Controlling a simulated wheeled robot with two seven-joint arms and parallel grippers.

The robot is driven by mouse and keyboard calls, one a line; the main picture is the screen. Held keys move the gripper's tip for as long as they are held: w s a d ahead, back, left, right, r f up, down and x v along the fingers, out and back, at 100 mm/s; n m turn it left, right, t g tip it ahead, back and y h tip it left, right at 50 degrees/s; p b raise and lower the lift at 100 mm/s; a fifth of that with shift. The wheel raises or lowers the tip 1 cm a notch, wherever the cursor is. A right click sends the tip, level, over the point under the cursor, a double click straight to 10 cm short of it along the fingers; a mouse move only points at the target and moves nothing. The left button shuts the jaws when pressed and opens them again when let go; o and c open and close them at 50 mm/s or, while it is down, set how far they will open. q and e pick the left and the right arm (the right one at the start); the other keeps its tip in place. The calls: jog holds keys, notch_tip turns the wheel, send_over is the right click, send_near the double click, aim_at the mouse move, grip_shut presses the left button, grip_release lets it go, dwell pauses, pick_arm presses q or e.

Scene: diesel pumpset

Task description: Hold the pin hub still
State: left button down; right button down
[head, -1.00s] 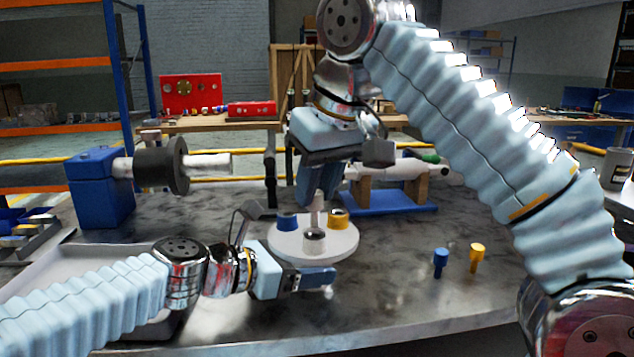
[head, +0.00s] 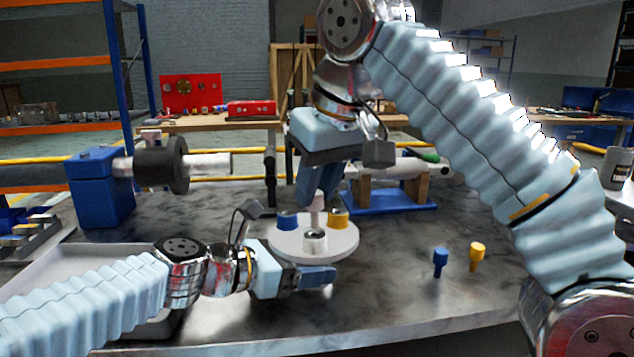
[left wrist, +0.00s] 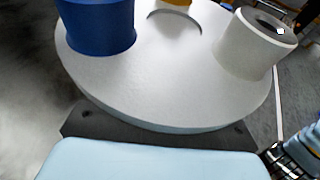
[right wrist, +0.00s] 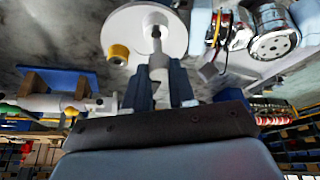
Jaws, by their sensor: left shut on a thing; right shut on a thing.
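The pin hub is a round white disc (head: 343,245) on the grey bench. It carries a blue collar (head: 288,221), a yellow collar (head: 338,219) and a white collar (head: 314,241). My left gripper (head: 315,277) is low at the disc's near edge and shut on the hub. In the left wrist view the disc (left wrist: 170,85) fills the space ahead, and it hides the fingers. My right gripper (head: 319,188) points down above the hub, shut on a pale pin (head: 316,203). The pin (right wrist: 157,68) shows between its fingers in the right wrist view, near the white collar.
A blue pin (head: 440,262) and a yellow pin (head: 477,256) stand on the bench to the right. A blue stand (head: 390,201) bears a pale shaft behind. A blue block machine (head: 100,190) and a grey tray (head: 90,256) are at left.

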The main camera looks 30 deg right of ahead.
aim_at(320, 195)
jog(key=shift+f, duration=1.5)
jog(key=c, duration=0.9)
grip_release()
jog(key=shift+o, duration=0.2)
jog(key=shift+v, duration=3.7)
pick_arm(q)
jog(key=shift+c, duration=0.4)
grip_release()
